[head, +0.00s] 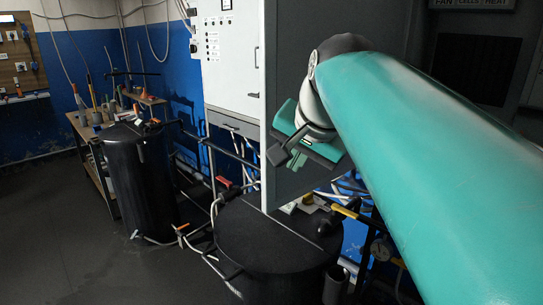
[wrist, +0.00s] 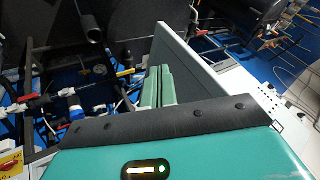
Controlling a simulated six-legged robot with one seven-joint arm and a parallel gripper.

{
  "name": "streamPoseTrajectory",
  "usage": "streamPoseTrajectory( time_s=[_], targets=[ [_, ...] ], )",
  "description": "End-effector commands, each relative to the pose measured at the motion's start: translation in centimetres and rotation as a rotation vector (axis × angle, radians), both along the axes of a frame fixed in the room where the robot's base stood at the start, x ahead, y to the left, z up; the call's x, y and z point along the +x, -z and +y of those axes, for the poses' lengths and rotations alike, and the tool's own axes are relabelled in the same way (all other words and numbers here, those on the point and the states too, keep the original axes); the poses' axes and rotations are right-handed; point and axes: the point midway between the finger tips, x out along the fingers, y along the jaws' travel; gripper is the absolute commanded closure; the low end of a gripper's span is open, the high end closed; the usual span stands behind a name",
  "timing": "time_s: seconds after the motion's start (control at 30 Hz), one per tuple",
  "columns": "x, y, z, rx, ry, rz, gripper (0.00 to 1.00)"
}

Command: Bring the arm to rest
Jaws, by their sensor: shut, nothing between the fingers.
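My teal arm reaches in from the right of the head view and bends at a dark joint near the top middle. My gripper (head: 284,157) hangs in the air in front of the grey panel edge, above the black round tank (head: 275,250). In the wrist view its two green fingers (wrist: 160,85) lie side by side, shut with nothing between them. They are close to a pale panel edge (wrist: 205,75) in that view; I cannot tell whether they touch it.
A white control cabinet (head: 230,60) stands behind the gripper to the left. Another black tank (head: 140,180) stands by a workbench at left. Pipes and a yellow-handled valve (head: 350,212) lie below the arm. The dark floor (head: 70,250) at front left is clear.

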Motion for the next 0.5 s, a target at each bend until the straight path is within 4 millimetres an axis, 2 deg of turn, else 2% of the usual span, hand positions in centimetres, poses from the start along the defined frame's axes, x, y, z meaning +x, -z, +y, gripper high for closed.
streamPoseTrajectory(
  time_s=[0.07, 0.17, 0.4, 0.5],
  targets=[
    [-1.2, 1.4, -0.5, -0.037, -0.018, 0.007, 1.00],
    [-3.5, 4.6, -1.9, -0.118, -0.059, 0.019, 1.00],
    [-11.2, 15.1, -6.3, -0.324, -0.243, 0.061, 1.00],
    [-13.6, 18.9, -7.5, -0.376, -0.322, 0.076, 1.00]
  ],
)
